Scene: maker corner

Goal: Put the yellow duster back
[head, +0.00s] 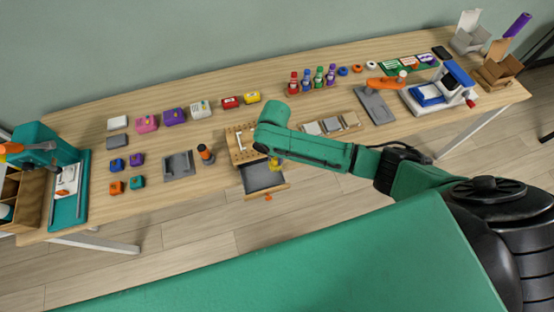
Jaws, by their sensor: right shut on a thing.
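The yellow duster (276,165) shows as a small yellow patch just under the end of my right arm, over the open drawer. My right gripper (274,159) is shut on it; the fingers are mostly hidden beneath the green wrist. The grey-lined drawer (262,178) is pulled out from the wooden box (234,146) at the table's front edge, with an orange knob (268,197) on its front. Whether the duster touches the drawer floor cannot be told. My left gripper is not in view.
On the table, a grey tray (179,166) and an orange-topped tool (206,154) lie left of the box. Coloured bottles (319,78) stand behind. A green press (50,160) stands at the left end.

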